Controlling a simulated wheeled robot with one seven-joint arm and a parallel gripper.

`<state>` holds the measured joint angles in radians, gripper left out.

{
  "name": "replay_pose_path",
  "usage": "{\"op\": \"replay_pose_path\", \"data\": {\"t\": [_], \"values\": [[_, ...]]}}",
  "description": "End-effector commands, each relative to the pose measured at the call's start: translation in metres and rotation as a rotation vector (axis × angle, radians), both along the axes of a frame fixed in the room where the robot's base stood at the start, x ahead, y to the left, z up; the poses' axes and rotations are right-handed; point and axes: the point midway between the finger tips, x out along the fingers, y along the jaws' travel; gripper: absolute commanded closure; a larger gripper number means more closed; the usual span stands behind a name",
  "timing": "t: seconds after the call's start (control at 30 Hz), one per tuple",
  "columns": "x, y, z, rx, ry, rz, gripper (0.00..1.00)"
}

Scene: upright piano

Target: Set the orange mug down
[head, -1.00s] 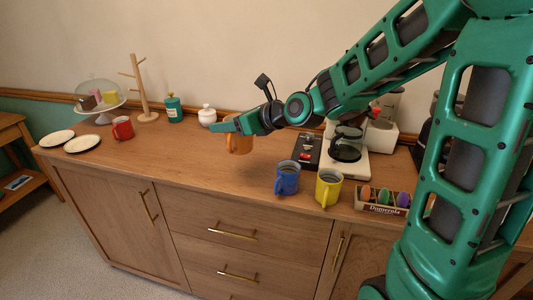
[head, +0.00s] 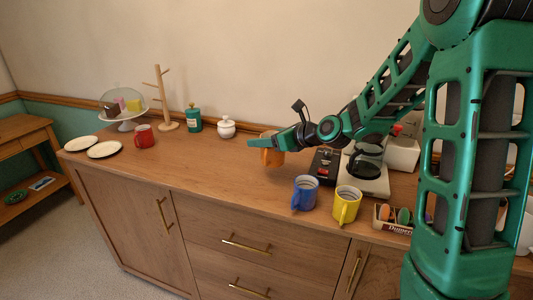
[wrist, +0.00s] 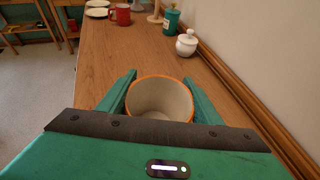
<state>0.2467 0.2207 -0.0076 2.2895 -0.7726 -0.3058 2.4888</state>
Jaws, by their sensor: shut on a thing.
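The orange mug (head: 272,157) is upright over the back middle of the wooden cabinet top. My gripper (head: 264,142) is shut on it, with the green fingers on either side near its rim. In the wrist view the mug (wrist: 160,98) shows its pale, empty inside between the two fingertips. I cannot tell whether its base touches the wood. Part of its upper side is hidden behind the gripper in the head view.
A blue mug (head: 305,193) and a yellow mug (head: 346,205) stand near the front edge. A coffee maker (head: 366,172) is to the right. A white lidded jar (head: 226,127), teal canister (head: 194,119) and red mug (head: 144,137) stand left. Wood between is clear.

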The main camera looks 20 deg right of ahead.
Motion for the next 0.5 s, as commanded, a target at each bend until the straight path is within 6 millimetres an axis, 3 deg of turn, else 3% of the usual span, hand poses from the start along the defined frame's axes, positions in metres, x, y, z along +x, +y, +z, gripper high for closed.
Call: {"op": "replay_pose_path", "data": {"t": [0.2, 0.5], "values": [[0.021, -0.022, -0.018, 0.001, 0.000, 0.000, 0.76], [0.025, -0.026, -0.037, 0.002, 0.001, -0.001, 0.76]]}}
